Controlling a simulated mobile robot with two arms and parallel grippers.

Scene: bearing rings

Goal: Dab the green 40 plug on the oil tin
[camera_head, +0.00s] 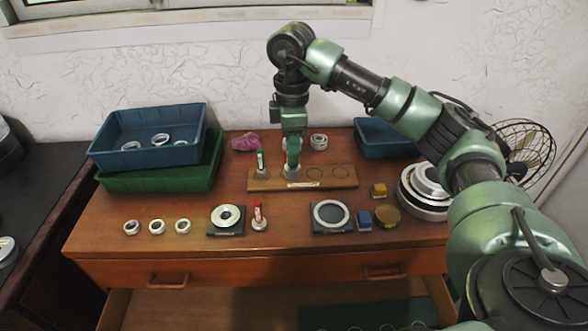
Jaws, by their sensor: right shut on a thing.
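My right gripper (292,150) reaches down from above over the wooden board (335,182) and is shut on a plug with a wide grey base (291,173). The fingers hide most of its handle, which looks green, and no number on it can be read. The base is at the board, but whether it rests there cannot be told. A round brass-coloured tin (387,217), which looks like the oil tin, is at the right of the table. My left gripper is not in view.
A red plug (259,215) stands in front of the board, between two dark plates with rings (228,216) (332,214). Small blue (364,220) and yellow (378,190) blocks are near the tin. Stacked bins (150,179) stand left. A drawer is open below.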

